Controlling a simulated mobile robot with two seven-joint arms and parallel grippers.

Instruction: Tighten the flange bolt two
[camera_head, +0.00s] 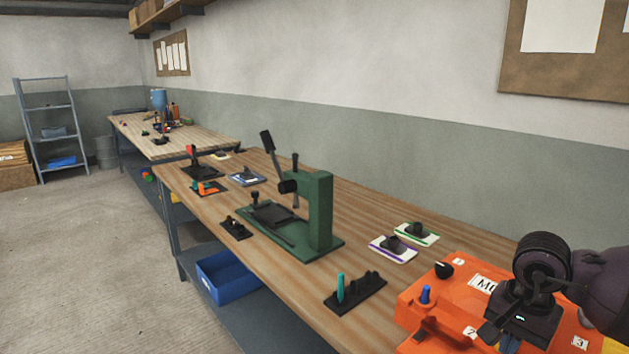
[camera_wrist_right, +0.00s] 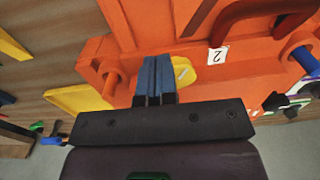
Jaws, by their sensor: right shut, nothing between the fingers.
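The orange mould (camera_head: 415,308) stands at the near right end of the bench, with white labels 1, 2 and 3. Label 2 (camera_head: 470,332) is near its front edge and also shows in the right wrist view (camera_wrist_right: 217,55). My right gripper (camera_head: 508,344) is over the mould, just right of label 2. In the wrist view its blue fingers (camera_wrist_right: 155,72) are together and empty, beside a rounded yellow part (camera_wrist_right: 186,73) on the orange surface. Contact there cannot be told. Bolt two cannot be picked out with certainty; the gripper may hide it. My left gripper is out of view.
A blue pin (camera_head: 425,295) and a black knob (camera_head: 443,270) rise from the mould. A black holder with a teal piece (camera_head: 341,288), two small trays (camera_head: 393,248) and a green press (camera_head: 320,208) stand further along the bench. A wall runs behind.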

